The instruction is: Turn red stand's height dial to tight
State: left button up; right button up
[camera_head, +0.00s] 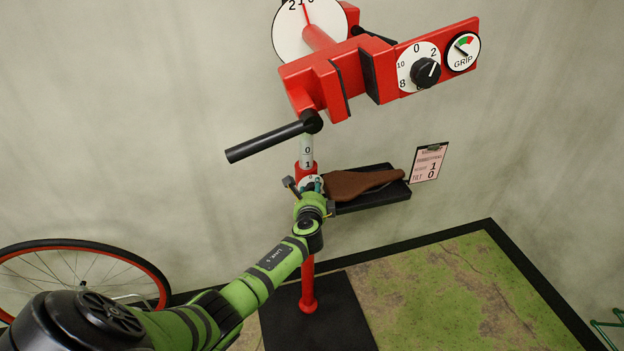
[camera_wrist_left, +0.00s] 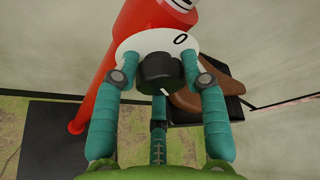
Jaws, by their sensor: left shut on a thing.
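The red stand (camera_head: 307,268) rises from a black base; its post also shows in the left wrist view (camera_wrist_left: 150,20). A height dial with a black knob (camera_wrist_left: 158,70) and a white plate (camera_wrist_left: 135,42) sits on the post; a "0" shows at the plate's upper right. A white mark shows at the knob's lower edge. My left gripper (camera_head: 312,189) is at this dial, its teal fingers shut on the knob from both sides. The fingers and wrist hide part of the plate; I see no "tight" label. My right gripper is out of view.
Above are the red clamp head (camera_head: 335,85) with a numbered dial (camera_head: 424,73) and a grip gauge (camera_head: 463,51), and a black lever (camera_head: 265,141). A brown saddle (camera_head: 360,183) lies on a black tray (camera_head: 375,203) just right of my gripper. A bicycle wheel (camera_head: 158,275) stands left.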

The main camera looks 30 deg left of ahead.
pick_arm(q)
jog(key=shift+w+d+r+m+g+p, duration=0.2)
jog(key=shift+r+m+g+p, duration=0.25)
jog(key=shift+m+p, duration=0.5)
jog(key=shift+f+m+g+y+p, duration=0.2)
jog(key=shift+m+g+y+p, duration=0.1)
jog(key=shift+m+g+p, duration=0.3)
jog(key=shift+f, duration=0.1)
jog(key=o, duration=1.1)
jog(key=shift+o, duration=0.2)
jog(key=shift+f, duration=0.1)
jog(key=shift+s, duration=0.15)
jog(key=shift+s, duration=0.1)
